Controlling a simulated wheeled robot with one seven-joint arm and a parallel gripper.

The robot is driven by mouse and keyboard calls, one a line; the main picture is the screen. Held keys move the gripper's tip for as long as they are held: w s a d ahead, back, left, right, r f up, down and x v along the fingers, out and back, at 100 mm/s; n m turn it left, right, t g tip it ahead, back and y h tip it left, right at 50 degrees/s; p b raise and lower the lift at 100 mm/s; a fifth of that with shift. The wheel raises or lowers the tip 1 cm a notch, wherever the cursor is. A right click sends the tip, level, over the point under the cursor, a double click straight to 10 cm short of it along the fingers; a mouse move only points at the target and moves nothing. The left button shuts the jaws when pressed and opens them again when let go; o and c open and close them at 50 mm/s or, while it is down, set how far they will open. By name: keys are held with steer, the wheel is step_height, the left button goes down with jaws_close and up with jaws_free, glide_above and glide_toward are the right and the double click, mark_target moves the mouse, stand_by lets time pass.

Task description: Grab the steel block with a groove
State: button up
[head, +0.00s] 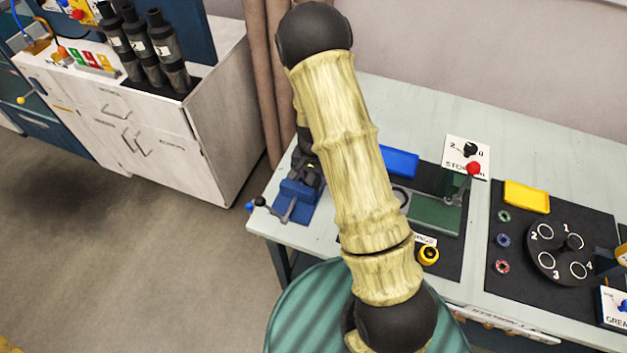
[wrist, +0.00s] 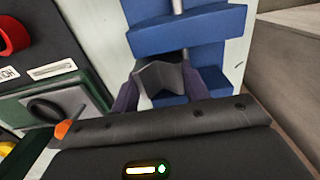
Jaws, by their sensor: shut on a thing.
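A grey steel block with a V-shaped groove (wrist: 160,76) is between the two dark fingers of my gripper (wrist: 157,90) in the wrist view. The gripper is shut on it. The block is right in front of the blue vise (wrist: 188,32); I cannot tell whether it touches the vise. In the head view, the blue vise (head: 296,203) stands at the left end of the table. My arm hides much of the area around the gripper there, and I cannot make out the block.
Right of the vise, behind my arm, are a blue tray (head: 400,162), a green fixture (head: 434,215) and a red-knobbed lever (head: 473,169). A yellow tray (head: 527,196) and a numbered black disc (head: 562,252) are farther right. A white cabinet (head: 205,125) stands left.

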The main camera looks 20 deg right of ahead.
mark_target(313, 182)
steer(key=r, duration=0.5)
steer(key=shift+s+a+r+b, duration=0.2)
steer(key=shift+b, duration=0.1)
steer(key=s+a+b, duration=0.2)
steer(key=s+a, duration=0.9)
steer(key=s, duration=0.4)
steer(key=shift+s, duration=0.3)
steer(key=shift+w+a, duration=0.1)
